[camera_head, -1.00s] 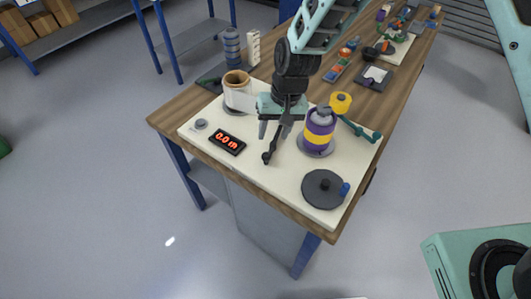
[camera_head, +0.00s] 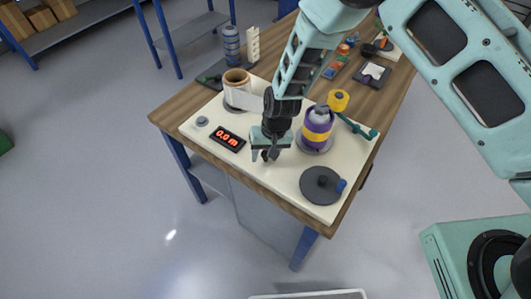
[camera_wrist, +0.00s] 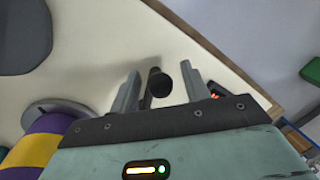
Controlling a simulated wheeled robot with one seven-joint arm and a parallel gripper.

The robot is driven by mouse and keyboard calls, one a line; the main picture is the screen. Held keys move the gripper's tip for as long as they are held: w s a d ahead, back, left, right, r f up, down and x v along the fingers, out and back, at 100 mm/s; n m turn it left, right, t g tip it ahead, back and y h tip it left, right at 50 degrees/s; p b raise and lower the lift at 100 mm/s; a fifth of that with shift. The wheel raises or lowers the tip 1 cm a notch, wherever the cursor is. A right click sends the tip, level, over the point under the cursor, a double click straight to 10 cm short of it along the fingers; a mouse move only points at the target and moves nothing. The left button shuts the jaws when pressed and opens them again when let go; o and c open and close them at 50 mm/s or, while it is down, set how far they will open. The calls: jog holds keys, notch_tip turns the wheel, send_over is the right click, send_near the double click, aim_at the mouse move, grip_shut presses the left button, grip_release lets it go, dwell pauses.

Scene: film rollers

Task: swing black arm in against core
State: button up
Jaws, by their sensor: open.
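The black arm (camera_head: 265,157) is mostly hidden behind my gripper in the head view. In the wrist view its rounded black end (camera_wrist: 159,83) shows between the two fingers, with no clear contact seen. My gripper (camera_head: 266,154) is open and points down over the board; it also shows in the wrist view (camera_wrist: 160,92). The purple core with a yellow band (camera_head: 317,126) stands upright on a grey disc, to the right of my gripper and apart from it. It also shows at the lower left of the wrist view (camera_wrist: 45,140).
The pale board (camera_head: 280,182) carries a roll with white film (camera_head: 237,87), a red-lit display (camera_head: 228,139), a grey button (camera_head: 202,121), a dark crank disc (camera_head: 321,185) and a green lever with a yellow roller (camera_head: 339,100). Clear board lies toward the near edge.

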grip_shut()
jog(key=shift+w+a, duration=0.1)
jog(key=shift+a, duration=0.05)
jog(key=shift+w+a+m+b, duration=0.15)
jog(key=shift+a+m+b, duration=0.2)
jog(key=shift+m+b, duration=0.2)
jog(key=m, duration=0.1)
jog(key=w+a+m+t+b, duration=0.1)
jog(key=m, duration=0.1)
jog(key=shift+a, duration=0.25)
jog(key=shift+w+a+r+m+t, duration=0.15)
jog(key=shift+w+a+m, duration=0.2)
jog(key=shift+m, duration=0.4)
jog(key=shift+w+a+m+t, duration=0.2)
jog(key=shift+w+m, duration=0.2)
jog(key=shift+m, duration=0.3)
grip_release()
jog(key=shift+w, duration=0.1)
